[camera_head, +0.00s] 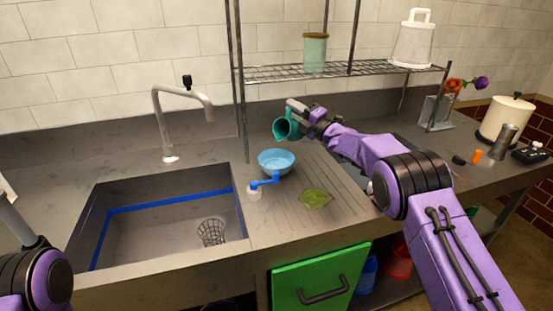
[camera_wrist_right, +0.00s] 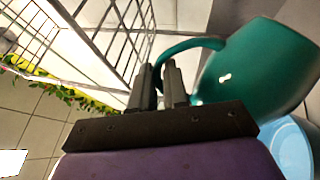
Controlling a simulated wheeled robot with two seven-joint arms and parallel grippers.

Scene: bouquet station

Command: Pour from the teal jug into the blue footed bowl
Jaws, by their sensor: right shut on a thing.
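The teal jug (camera_head: 287,127) is in my right gripper (camera_head: 306,113), above and slightly right of the blue footed bowl (camera_head: 276,162). In the right wrist view the gripper fingers (camera_wrist_right: 163,84) are shut on the handle of the jug (camera_wrist_right: 258,68). The jug is tilted, with its mouth toward the bowl's side; no stream shows. The bowl stands on the counter, and part of it shows beneath the jug in the wrist view (camera_wrist_right: 291,148).
A small white item with a blue crank (camera_head: 259,187) stands close in front of the bowl. A green leaf-shaped item (camera_head: 315,198) lies to its right. The sink (camera_head: 160,185) and faucet (camera_head: 168,120) are left; a wire shelf (camera_head: 340,72) is behind.

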